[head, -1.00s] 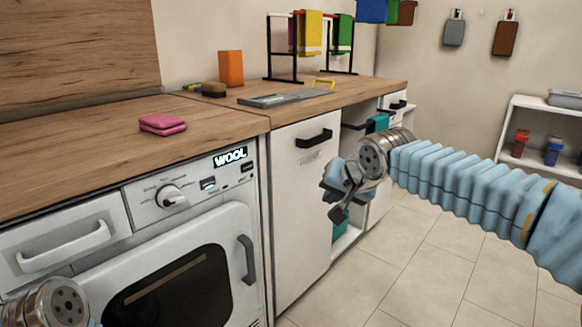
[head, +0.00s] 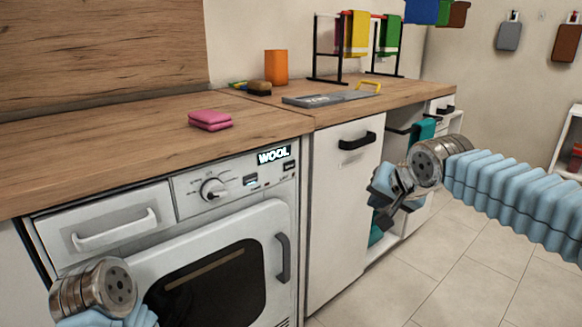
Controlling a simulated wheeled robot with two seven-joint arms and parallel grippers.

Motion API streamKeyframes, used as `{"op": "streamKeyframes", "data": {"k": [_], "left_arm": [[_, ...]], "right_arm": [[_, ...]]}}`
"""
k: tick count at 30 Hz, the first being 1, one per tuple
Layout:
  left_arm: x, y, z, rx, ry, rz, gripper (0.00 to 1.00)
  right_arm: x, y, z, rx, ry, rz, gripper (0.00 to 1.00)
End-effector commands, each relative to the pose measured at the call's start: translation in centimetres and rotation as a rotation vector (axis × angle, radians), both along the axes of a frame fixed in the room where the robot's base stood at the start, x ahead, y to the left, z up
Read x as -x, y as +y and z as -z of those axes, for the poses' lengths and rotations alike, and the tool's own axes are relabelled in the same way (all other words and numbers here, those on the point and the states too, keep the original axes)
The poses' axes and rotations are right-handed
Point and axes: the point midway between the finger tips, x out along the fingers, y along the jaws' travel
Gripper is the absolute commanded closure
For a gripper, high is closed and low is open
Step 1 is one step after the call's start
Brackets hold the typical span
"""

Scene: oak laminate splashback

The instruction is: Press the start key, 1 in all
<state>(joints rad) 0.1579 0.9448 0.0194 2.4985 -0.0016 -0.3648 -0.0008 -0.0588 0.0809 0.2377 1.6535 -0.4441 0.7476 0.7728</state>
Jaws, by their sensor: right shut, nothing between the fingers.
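The washing machine (head: 150,235) stands under the worktop, its door shut. Its control panel has a round dial (head: 213,188), a lit display reading WOOL (head: 273,155), a small key with a light patch (head: 250,180) and a dark key (head: 289,166) at the right. Which one is the start key I cannot tell; labels are too small. My right gripper (head: 380,205) is shut and empty, in front of the cabinets right of the machine, apart from the panel. My left arm's wrist (head: 95,288) shows at the lower left; its fingers are not visible.
Pink folded cloths (head: 210,119) lie on the worktop (head: 110,150) above the machine. An orange cup (head: 276,67), a sponge (head: 259,88), a grey tray (head: 320,98) and a towel rack (head: 315,50) stand further back. A white cabinet (head: 340,220) is beside the machine. The floor at right is clear.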

Motion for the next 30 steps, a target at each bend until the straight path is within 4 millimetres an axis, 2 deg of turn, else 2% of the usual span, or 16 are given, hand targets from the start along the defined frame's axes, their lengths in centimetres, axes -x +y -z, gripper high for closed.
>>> {"op": "streamKeyframes", "data": {"k": [1,2,11,30], "left_arm": [[0.0,0.0,0.0,0.0,0.0,0.0,0.5],[0.0,0.0,0.0,0.0,0.0,0.0,0.54],[0.0,0.0,0.0,0.0,0.0,0.0,1.0],[0.0,0.0,0.0,0.0,0.0,0.0,1.0]], "right_arm": [[0.0,0.0,0.0,0.0,0.0,0.0,1.0],[0.0,0.0,0.0,0.0,0.0,0.0,1.0],[0.0,0.0,0.0,0.0,0.0,0.0,1.0],[0.0,0.0,0.0,0.0,0.0,0.0,1.0]]}}
